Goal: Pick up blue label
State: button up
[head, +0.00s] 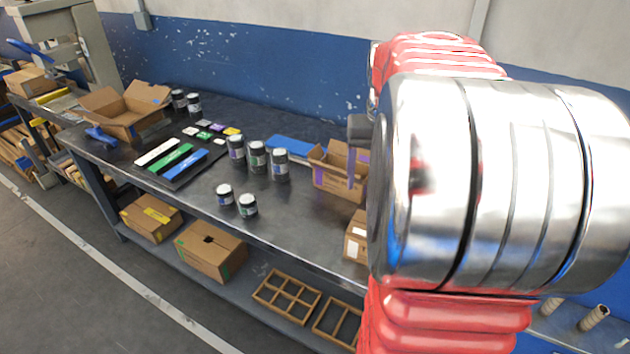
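A blue strip-shaped label (186,164) lies on a dark flat board on the workbench. It is at the right end of a row with a green strip (170,157) and a white strip (157,151). My large red and silver arm fills the right side of the view, well to the right of the labels. A dark grey part (359,128) sticks out at its left edge above an open carton and may belong to my gripper. The fingertips cannot be made out, and my arm hides what is behind it.
Small coloured squares (216,127) lie behind the strips. Several dark jars (257,157) stand to the right, with a blue flat item (290,146) behind them. Open cartons stand at left (127,120) and right (333,181). The bench (185,199) is bare in front of the strips.

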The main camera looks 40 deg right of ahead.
jog(key=s+d+f+m, duration=0.1)
jog(key=s+d, duration=0.1)
jog(key=d, duration=0.3)
jog(key=shift+d+f+g+y, duration=0.15)
jog(key=shift+d+g+y, duration=0.15)
jog(key=shift+f, duration=4.3)
jog(key=shift+a+f, duration=0.15)
jog(key=shift+f, duration=2.45)
jog(key=c, duration=1.2)
